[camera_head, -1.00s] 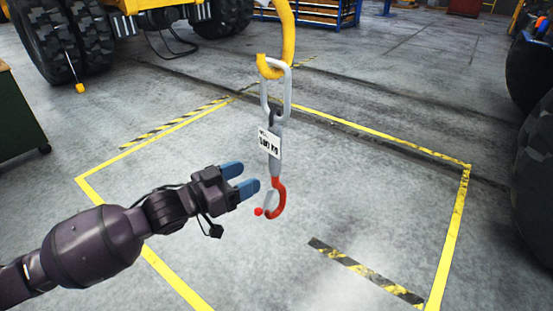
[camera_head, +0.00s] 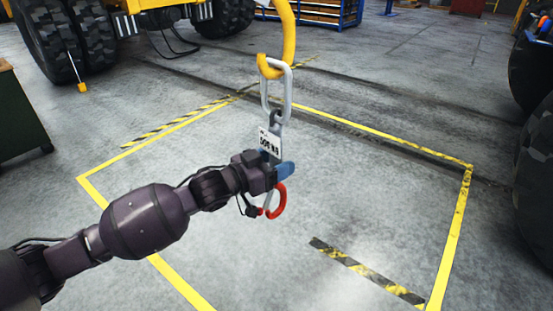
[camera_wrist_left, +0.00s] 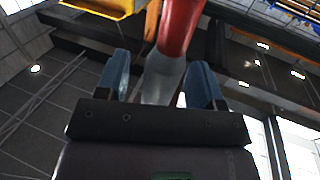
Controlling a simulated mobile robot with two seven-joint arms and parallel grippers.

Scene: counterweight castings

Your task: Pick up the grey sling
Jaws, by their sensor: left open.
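The grey sling (camera_head: 276,122) hangs from a yellow hook (camera_head: 271,68) in the head view. It has a grey link on top, a white label and a red hook (camera_head: 279,203) at its lower end. My left gripper (camera_head: 284,171) is at the sling's lower grey part, just above the red hook, and hides some of it. In the left wrist view the blue fingertips (camera_wrist_left: 162,82) are apart, with the sling's grey part (camera_wrist_left: 163,78) between them and its red hook (camera_wrist_left: 180,27) beyond. I cannot see either finger pressing on it. My right gripper is not in view.
Yellow floor lines (camera_head: 455,225) mark a clear square of floor under the sling. A striped strip (camera_head: 366,270) lies inside it. Large tyres stand at the upper left (camera_head: 62,45) and right edge (camera_head: 533,160). A dark green cabinet (camera_head: 20,118) is at the left.

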